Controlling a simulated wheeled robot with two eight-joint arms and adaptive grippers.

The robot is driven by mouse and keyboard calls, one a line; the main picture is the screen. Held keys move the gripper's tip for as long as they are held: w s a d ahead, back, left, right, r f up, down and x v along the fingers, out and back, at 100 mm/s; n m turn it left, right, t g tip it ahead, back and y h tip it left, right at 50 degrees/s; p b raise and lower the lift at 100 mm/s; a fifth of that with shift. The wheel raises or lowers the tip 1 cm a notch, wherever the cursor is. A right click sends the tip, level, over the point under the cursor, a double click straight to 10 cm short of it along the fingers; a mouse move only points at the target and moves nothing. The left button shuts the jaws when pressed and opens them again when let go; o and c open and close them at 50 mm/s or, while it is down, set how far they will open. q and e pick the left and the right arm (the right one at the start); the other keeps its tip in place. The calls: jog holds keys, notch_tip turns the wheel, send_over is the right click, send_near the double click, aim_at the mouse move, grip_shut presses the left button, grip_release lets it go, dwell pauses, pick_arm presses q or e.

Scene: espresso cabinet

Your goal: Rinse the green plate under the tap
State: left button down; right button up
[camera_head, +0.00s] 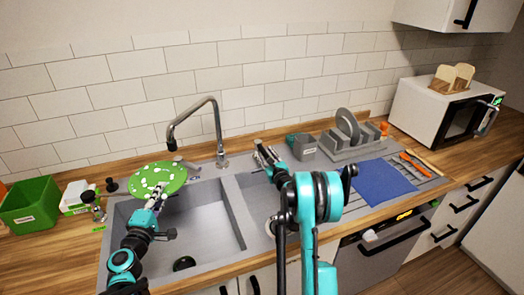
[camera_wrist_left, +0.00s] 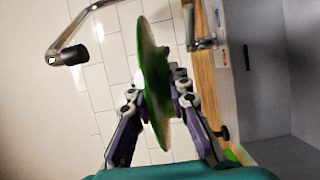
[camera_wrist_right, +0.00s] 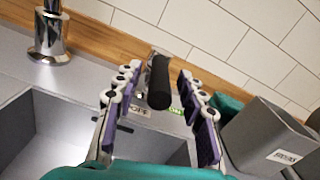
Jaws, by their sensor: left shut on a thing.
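The green plate (camera_head: 165,178), dotted with white spots, is tilted above the left sink basin (camera_head: 222,235). My left gripper (camera_head: 153,206) is shut on its rim; the left wrist view shows the plate (camera_wrist_left: 154,75) edge-on between the fingers. The tap (camera_head: 216,125) arches over, its spout end just above the plate in the head view; the spout (camera_wrist_left: 70,55) is apart from the plate in the left wrist view. No water shows. My right gripper (camera_wrist_right: 160,80) is open, with a black lever handle (camera_wrist_right: 159,82) between its fingers, by OFF and ON labels. Contact there is unclear.
A green bin (camera_head: 30,205) stands at the far left. A grey caddy (camera_head: 303,146) is right beside my right gripper, and a dish rack (camera_head: 352,143) stands further right. A blue mat (camera_head: 383,182) lies on the drainboard. A black drain (camera_head: 184,263) is in the left basin.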

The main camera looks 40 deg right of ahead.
aim_at(259, 145)
jog(key=shift+x, duration=1.85)
grip_shut()
